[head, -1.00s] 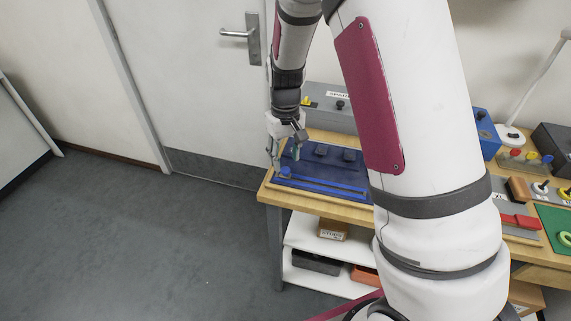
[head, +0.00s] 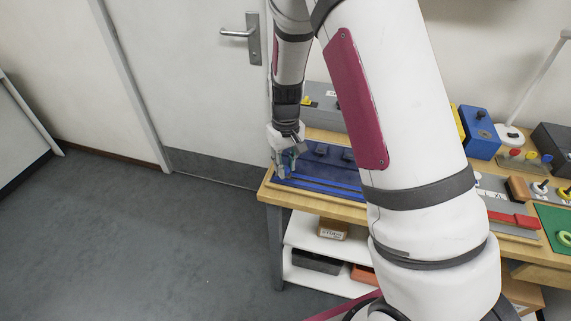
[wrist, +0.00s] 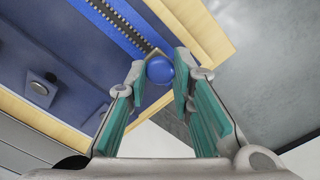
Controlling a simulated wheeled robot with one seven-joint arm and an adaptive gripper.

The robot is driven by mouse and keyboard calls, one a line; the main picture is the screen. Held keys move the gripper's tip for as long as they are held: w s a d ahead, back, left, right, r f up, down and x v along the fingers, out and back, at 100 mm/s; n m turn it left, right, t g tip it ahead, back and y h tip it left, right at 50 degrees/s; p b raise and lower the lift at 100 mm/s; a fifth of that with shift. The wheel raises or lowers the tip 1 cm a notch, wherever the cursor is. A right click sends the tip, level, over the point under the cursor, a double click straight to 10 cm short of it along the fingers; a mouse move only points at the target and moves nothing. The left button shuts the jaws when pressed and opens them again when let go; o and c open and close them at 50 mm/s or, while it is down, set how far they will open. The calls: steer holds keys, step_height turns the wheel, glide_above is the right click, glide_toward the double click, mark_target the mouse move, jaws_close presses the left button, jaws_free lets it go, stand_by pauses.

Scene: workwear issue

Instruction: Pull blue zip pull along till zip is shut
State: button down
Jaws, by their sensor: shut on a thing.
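The blue zip pull (wrist: 159,70) is a round knob at one end of the zip, between my fingertips. My gripper (wrist: 160,68) is shut on it. The zip (wrist: 112,25) runs away from the knob as a dark toothed line between blue bands, up and left in the wrist view. In the head view my gripper (head: 285,166) is at the left end of the blue panel (head: 345,180) on the wooden bench, and its fingers hide the knob there. How far the zip's two sides are joined is too small to tell.
My arm hides the bench's middle. A blue box (head: 480,132) and other boards stand at right. Open floor lies left.

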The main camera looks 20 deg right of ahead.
steer(key=shift+s+d, duration=0.1)
steer(key=s+d+p, duration=0.1)
steer(key=s+d, duration=0.3)
steer(key=d, duration=0.1)
steer(key=s+d+p, duration=0.1)
steer(key=s+d, duration=0.3)
steer(key=d, duration=0.2)
steer(key=s+d+p, duration=0.1)
steer(key=s+d, duration=0.3)
steer(key=d, duration=0.1)
steer(key=shift+d+p, duration=0.2)
steer(key=shift+p, duration=0.2)
steer(key=c, duration=1.4)
jaws_free()
steer(key=shift+o, duration=0.2)
steer(key=shift+w+r, duration=0.1)
steer(key=shift+r, duration=0.4)
step_height(320, 180, up, 11)
